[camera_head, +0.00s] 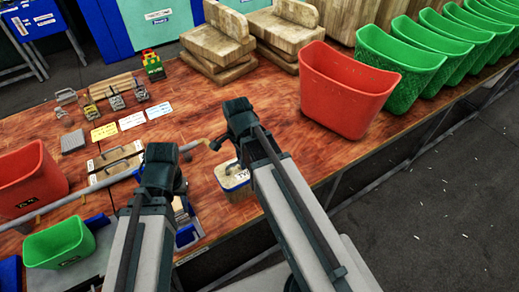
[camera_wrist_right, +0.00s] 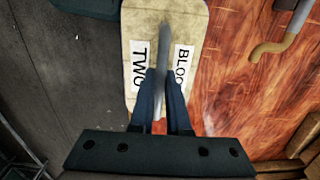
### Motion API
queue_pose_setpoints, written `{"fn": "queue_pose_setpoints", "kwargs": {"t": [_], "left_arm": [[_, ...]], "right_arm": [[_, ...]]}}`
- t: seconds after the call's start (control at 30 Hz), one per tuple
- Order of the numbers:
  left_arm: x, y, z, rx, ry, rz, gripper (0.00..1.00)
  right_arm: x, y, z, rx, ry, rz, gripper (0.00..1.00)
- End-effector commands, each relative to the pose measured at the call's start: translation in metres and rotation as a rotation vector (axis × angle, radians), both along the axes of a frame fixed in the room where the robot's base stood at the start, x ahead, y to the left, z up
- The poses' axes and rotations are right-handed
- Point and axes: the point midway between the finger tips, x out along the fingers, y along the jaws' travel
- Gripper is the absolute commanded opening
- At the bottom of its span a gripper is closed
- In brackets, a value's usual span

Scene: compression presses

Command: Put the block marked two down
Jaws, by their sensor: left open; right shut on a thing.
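The block marked two (camera_head: 233,188) is pale yellow on top with a metal handle, at the table's near edge below my right arm. In the right wrist view, its top (camera_wrist_right: 138,25) shows the labels TWO and BLOCK. My right gripper (camera_head: 238,115) is shut on the handle; its two fingers (camera_wrist_right: 161,95) close on it in the wrist view. The block overlaps both wood and dark floor there. I cannot tell whether its underside touches the table. My left gripper (camera_head: 164,155) is open, left of the block; its fingertips are partly hidden.
A long metal bar (camera_head: 122,185) with a brownish tip runs across behind my left gripper towards the block. A red bin (camera_head: 345,90) and several green bins (camera_head: 400,65) stand at the back right. Red (camera_head: 30,180) and green (camera_head: 60,243) bins stand at left. Wood right of the block is clear.

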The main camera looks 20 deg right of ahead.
Motion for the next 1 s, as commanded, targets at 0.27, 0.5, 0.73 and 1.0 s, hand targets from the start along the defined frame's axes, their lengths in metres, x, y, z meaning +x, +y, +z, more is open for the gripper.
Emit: {"fn": "queue_pose_setpoints", "kwargs": {"t": [0.27, 0.5, 0.73, 1.0], "left_arm": [[0.000, 0.000, -0.007, 0.000, 0.000, -0.002, 0.44], [0.000, 0.000, -0.009, 0.000, 0.000, -0.002, 0.44], [0.000, 0.000, -0.009, 0.000, 0.000, -0.002, 0.44], [0.000, 0.000, -0.010, 0.000, 0.000, -0.002, 0.44]], "right_arm": [[0.039, -0.052, -0.007, 0.000, 0.000, -0.005, 0.00], [0.057, -0.079, -0.009, 0.000, 0.000, -0.001, 0.00], [0.059, -0.083, -0.009, 0.000, 0.000, 0.000, 0.00], [0.064, -0.090, -0.010, 0.000, 0.000, -0.002, 0.00]]}}
